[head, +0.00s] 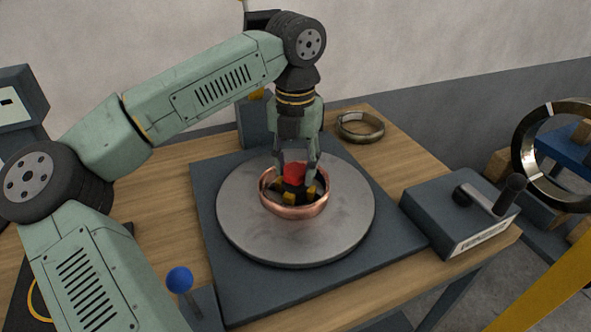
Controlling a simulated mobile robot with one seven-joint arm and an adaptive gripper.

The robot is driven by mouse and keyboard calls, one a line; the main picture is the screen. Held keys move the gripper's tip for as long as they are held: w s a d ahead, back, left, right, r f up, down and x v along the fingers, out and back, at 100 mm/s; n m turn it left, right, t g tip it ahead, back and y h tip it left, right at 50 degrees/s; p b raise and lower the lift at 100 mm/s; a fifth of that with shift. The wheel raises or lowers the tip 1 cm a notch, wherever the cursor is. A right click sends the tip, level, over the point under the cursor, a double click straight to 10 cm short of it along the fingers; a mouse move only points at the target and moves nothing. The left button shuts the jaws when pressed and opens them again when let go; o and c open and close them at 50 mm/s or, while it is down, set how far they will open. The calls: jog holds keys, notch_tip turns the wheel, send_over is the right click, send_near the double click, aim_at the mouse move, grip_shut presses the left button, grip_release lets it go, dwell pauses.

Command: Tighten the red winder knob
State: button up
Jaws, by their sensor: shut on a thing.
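The red winder knob (293,174) sits at the centre of the copper coil (293,210), in the middle of the round grey turntable (345,225). My gripper (296,172) points straight down from above, with one finger on each side of the knob, and is shut on it. The fingers hide parts of the knob's sides. Dark and yellow blocks (290,198) show inside the coil below the knob. Whether the knob touches them cannot be told from this view.
A dark square base plate (222,270) carries the turntable on a wooden table (170,195). A grey box with a crank handle (460,215) stands at right. A blue ball lever (179,280) stands at front left. A metal ring (360,126) lies behind.

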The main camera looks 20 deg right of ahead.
jog(key=m+b, duration=0.1)
jog(key=m, duration=0.5)
jog(key=shift+m, duration=0.3)
jog(key=m, duration=1.2)
jog(key=shift+m, duration=0.4)
jog(key=m, duration=0.6)
jog(key=shift+w+m, duration=0.1)
jog(key=shift+m, duration=0.3)
jog(key=o, duration=1.1)
jog(key=shift+o, duration=0.2)
jog(key=shift+r, duration=0.15)
